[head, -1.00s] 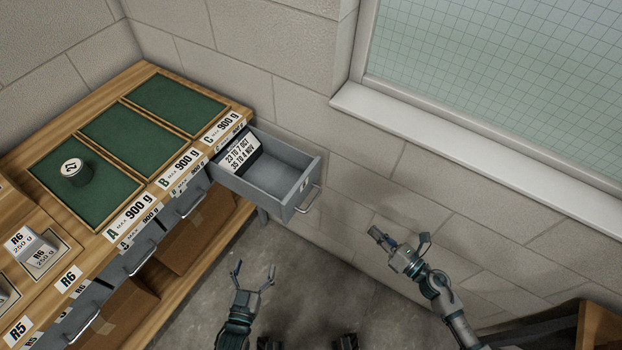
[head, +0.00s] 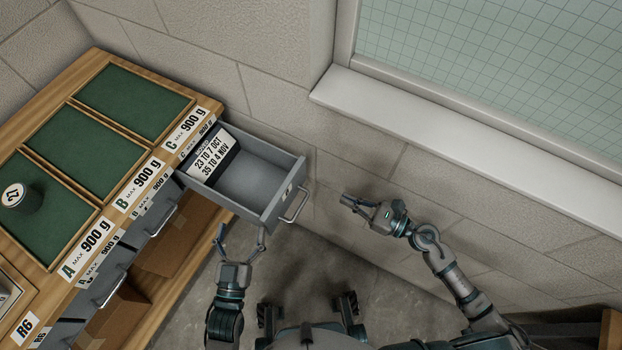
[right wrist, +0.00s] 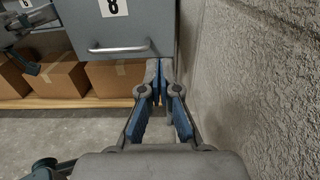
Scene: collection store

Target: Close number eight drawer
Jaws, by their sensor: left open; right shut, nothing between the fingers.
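The number eight drawer (head: 246,186) is a grey metal drawer pulled out from the bench at its C end, with a dated card inside. In the right wrist view its front (right wrist: 104,32) shows the label 8 above a bar handle. My left gripper (head: 242,232) is open and empty, just in front of and below the drawer's left part. My right gripper (head: 349,200) is to the right of the drawer's handle (head: 296,206), apart from it in the head view. In the right wrist view the right gripper (right wrist: 159,68) is shut and empty at the drawer front's right edge; contact is unclear.
The wooden bench (head: 52,272) has green trays and shut drawers below. A dark weight (head: 22,197) marked 27 sits on the near tray. Cardboard boxes (right wrist: 58,77) stand on the low shelf. A block wall (right wrist: 250,80) runs close on the right.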

